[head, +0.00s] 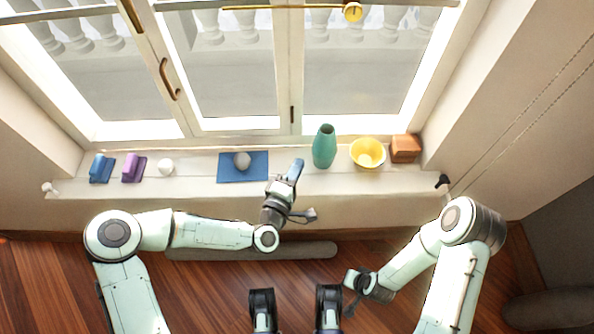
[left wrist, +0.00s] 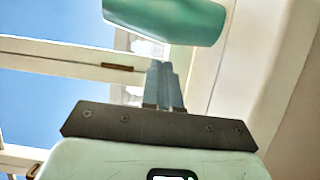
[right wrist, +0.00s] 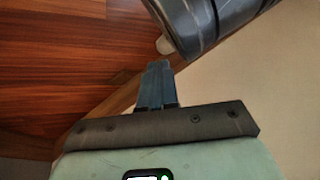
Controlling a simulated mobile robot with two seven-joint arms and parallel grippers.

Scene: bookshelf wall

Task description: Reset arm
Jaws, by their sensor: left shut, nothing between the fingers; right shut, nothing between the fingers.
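My left gripper (head: 296,170) is shut and empty, held over the windowsill between the blue mat and the green vase. It also shows shut in the left wrist view (left wrist: 162,70), with the vase (left wrist: 168,18) beyond its fingertips. My right gripper (head: 350,278) is held low, over the floor right of the middle. It shows shut and empty in the right wrist view (right wrist: 157,70).
The sill (head: 200,186) holds a blue object (head: 102,168), a purple object (head: 134,168), a white ball (head: 166,167), a blue mat (head: 230,175) with a pale ball (head: 242,161), a green vase (head: 324,147), a yellow bowl (head: 367,153) and a brown block (head: 405,148).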

